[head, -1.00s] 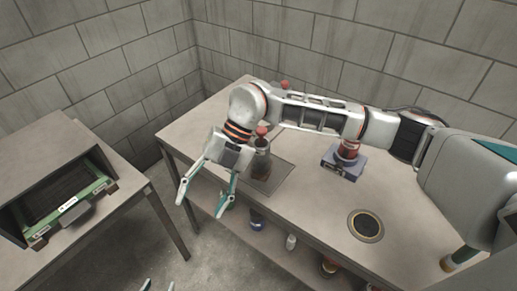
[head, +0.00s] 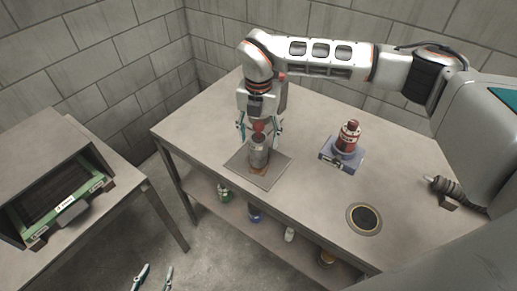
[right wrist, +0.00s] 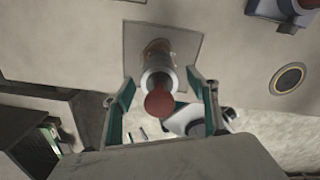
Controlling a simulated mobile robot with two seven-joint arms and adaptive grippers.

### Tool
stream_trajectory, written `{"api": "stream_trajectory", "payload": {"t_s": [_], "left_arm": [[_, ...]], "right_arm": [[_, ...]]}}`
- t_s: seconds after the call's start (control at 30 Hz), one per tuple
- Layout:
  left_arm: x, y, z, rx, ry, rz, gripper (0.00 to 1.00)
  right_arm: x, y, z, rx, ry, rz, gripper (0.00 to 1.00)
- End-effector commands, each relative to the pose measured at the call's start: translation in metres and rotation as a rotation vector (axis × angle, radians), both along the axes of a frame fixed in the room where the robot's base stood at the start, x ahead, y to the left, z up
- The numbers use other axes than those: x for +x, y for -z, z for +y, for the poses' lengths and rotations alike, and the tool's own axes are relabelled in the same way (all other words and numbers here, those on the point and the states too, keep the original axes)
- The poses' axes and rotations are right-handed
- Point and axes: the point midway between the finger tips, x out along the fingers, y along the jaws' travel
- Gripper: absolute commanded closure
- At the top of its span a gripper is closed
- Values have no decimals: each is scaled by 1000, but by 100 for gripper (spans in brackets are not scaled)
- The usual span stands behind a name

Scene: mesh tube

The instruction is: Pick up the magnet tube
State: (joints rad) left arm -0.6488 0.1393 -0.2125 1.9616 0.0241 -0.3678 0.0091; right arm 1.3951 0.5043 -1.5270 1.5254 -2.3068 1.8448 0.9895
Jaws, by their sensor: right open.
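A grey cylindrical tube with a red knob on top, which looks like the magnet tube (head: 259,157), stands upright on a flat grey plate (head: 273,178) near the table's front edge. My right gripper (head: 259,138) points down over it, open, with one finger on each side of its upper part. In the right wrist view the tube (right wrist: 158,72) and its red knob (right wrist: 160,102) lie between the two fingers, with gaps on both sides. My left gripper (head: 154,279) shows only its fingertips at the bottom edge, apart and empty, over the floor.
Several containers stand on the lower shelf (head: 232,212). A second table (head: 100,217) at left holds an open box with a green-edged tray.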

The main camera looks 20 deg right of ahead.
Motion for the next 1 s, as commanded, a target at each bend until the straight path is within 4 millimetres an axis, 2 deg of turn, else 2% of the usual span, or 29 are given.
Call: {"api": "stream_trajectory", "payload": {"t_s": [0.17,0.43,0.6,0.63,1.0], "left_arm": [[0,-3,0,0,0,-1,60],[0,-3,0,0,0,-1,60],[0,-3,0,0,0,-1,60],[0,-3,0,0,0,-1,60],[0,-3,0,0,0,-1,60]], "right_arm": [[0,18,0,1,0,-1,42],[0,21,0,1,-1,-1,42],[0,21,1,1,-1,-1,86],[0,20,1,1,-1,-1,91],[1,17,1,2,-1,-2,91]]}}
